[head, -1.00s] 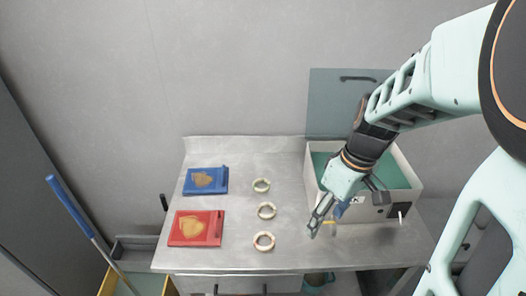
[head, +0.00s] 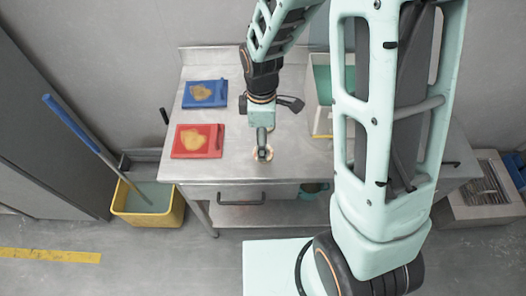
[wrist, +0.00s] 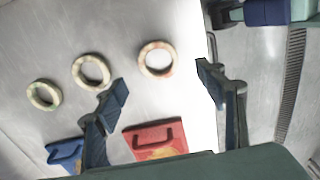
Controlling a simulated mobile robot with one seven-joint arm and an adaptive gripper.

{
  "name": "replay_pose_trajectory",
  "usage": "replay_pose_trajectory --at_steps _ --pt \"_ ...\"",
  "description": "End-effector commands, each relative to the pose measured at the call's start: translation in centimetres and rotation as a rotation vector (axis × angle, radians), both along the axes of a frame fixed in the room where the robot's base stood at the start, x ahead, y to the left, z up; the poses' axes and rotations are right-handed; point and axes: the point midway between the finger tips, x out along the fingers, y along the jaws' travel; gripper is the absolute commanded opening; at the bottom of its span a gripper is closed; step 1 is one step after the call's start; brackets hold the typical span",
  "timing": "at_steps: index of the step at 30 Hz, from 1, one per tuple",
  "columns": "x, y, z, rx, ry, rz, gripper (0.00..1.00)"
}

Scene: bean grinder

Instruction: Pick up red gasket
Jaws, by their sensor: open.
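Three pale rings lie on the steel table in the wrist view. The ring with reddish tints, the red gasket (wrist: 141,61), is nearest the table's edge. The middle ring (wrist: 76,72) and the ring farthest left (wrist: 31,97) are paler, the last with greenish marks. My gripper (wrist: 160,77) is open and empty, its two fingers spread to either side of the red gasket in the picture. In the head view my gripper (head: 264,150) is over the red gasket (head: 254,153), hiding most of it. The other two rings are hidden behind my arm there.
A red board (head: 180,153) and a blue board (head: 188,103) with brown patches lie on the left of the table. An open pale box (head: 311,95) stands to the right, partly hidden by my arm. A yellow bucket (head: 173,213) stands on the floor.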

Motion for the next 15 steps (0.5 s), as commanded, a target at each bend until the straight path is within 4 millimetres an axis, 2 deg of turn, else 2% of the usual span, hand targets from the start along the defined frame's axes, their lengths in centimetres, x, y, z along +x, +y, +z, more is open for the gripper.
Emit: replay_pose_trajectory --at_steps 15 --pt "0.0 -0.4 -5.0 0.000 0.002 0.000 0.64"
